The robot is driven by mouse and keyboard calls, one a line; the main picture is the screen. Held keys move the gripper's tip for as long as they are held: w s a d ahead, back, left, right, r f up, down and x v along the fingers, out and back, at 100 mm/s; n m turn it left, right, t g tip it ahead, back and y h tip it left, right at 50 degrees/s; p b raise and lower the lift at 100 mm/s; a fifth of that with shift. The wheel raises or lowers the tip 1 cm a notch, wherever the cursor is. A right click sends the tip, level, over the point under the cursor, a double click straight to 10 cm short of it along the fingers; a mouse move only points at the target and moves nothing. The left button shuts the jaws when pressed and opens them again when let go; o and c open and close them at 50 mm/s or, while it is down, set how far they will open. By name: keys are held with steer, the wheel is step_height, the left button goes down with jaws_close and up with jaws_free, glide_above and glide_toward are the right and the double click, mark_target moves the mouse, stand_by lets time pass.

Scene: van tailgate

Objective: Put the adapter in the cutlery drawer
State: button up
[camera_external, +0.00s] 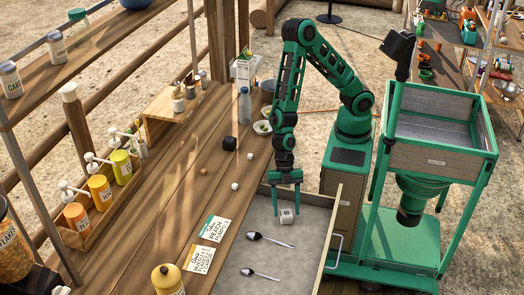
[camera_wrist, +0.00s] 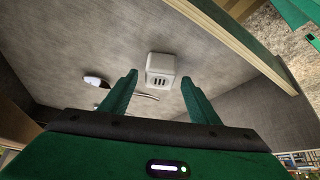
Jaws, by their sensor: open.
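The adapter (camera_external: 287,216) is a small, pale, block-shaped plug. It is inside the open cutlery drawer (camera_external: 325,247), near its far end, and looks to be on the drawer floor. In the wrist view the adapter (camera_wrist: 161,70) shows dark slots on one face. My gripper (camera_external: 285,201) reaches down into the drawer right at the adapter. In the wrist view my gripper (camera_wrist: 160,85) is open, with the adapter just beyond the gap between its fingertips. Nothing is held. I cannot tell whether a finger touches the adapter.
Two spoons (camera_external: 268,239) lie in the drawer nearer the camera; one spoon (camera_wrist: 96,82) shows in the wrist view. The drawer walls stand close around my gripper. On the wooden worktop (camera_external: 190,185) are two cards (camera_external: 214,229), small cubes (camera_external: 235,186) and a bottle (camera_external: 245,105).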

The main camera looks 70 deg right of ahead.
steer(key=v, duration=0.9)
steer(key=shift+r, duration=0.2)
steer(key=shift+d, duration=0.1)
